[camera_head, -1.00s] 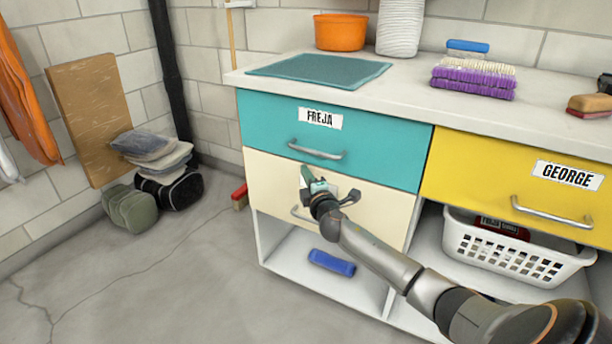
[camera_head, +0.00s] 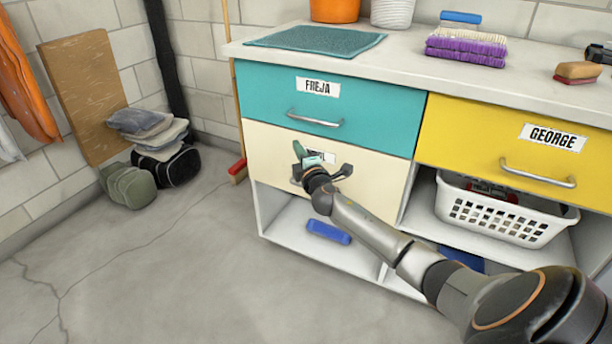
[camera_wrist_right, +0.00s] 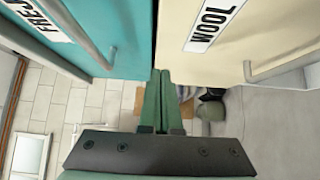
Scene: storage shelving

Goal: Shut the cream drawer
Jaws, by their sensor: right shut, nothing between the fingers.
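The cream drawer (camera_head: 375,180) sits under the teal drawer (camera_head: 360,90). Its front looks about level with the teal one; a small gap is hard to tell. In the right wrist view its cream front (camera_wrist_right: 270,35) carries a "WOOL" label (camera_wrist_right: 214,22) and a metal handle (camera_wrist_right: 285,68). My right gripper (camera_head: 299,150) is in front of the cream front's upper part and hides some of its label and handle. Its green fingers (camera_wrist_right: 160,75) are together and empty, near the seam between both fronts. Whether they touch is unclear. My left gripper is out of view.
The teal drawer's handle (camera_head: 316,121) projects just above my gripper. The yellow drawer (camera_head: 475,140) and white basket (camera_head: 505,220) are at right. A blue item (camera_head: 328,232) lies on the open shelf below. Clear floor (camera_head: 180,270) extends left.

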